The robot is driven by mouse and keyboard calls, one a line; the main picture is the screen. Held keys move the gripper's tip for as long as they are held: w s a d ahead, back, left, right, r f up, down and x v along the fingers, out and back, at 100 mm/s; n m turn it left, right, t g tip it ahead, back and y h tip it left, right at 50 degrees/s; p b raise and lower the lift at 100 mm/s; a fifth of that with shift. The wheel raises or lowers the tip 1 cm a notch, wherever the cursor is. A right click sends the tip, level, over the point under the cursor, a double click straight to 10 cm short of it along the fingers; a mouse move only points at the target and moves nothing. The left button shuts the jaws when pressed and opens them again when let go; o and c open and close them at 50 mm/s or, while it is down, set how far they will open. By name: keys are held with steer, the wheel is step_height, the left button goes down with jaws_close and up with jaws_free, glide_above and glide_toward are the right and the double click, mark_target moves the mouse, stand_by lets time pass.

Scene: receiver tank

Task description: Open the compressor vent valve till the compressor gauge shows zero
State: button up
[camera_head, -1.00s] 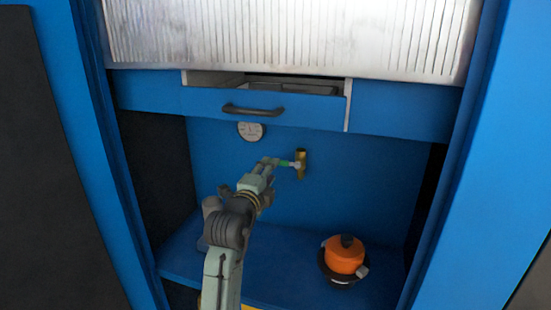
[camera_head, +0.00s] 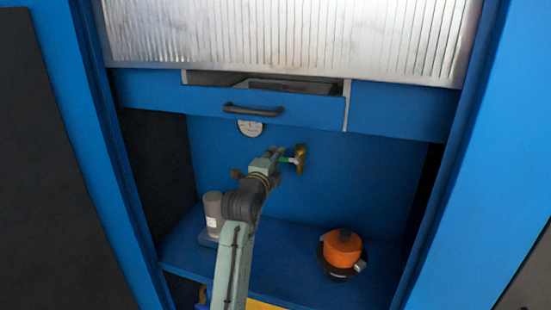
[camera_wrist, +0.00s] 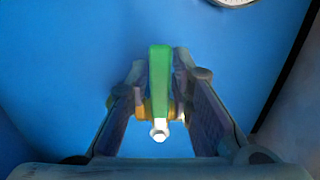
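The brass vent valve (camera_head: 300,152) sits on the blue back wall, right of the middle. Its green lever (camera_wrist: 160,85) stands between the two fingers of my gripper (camera_wrist: 160,80) in the wrist view. The fingers are close on both sides of the lever and appear shut on it. A pale bolt end (camera_wrist: 159,132) shows below the lever. In the head view my gripper (camera_head: 281,155) reaches the valve from the left and hides part of the lever. The round white gauge (camera_head: 250,128) is below the drawer, partly covered; its reading is too small to tell.
A blue drawer (camera_head: 285,108) with a dark handle (camera_head: 253,110) stands slightly open above the valve. A ribbed metal shutter (camera_head: 290,40) hangs above it. On the blue shelf (camera_head: 290,240) stand an orange pot-like object (camera_head: 341,247) and a grey canister (camera_head: 212,212). Blue side walls frame the bay.

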jaws_close()
stand_by(0.4)
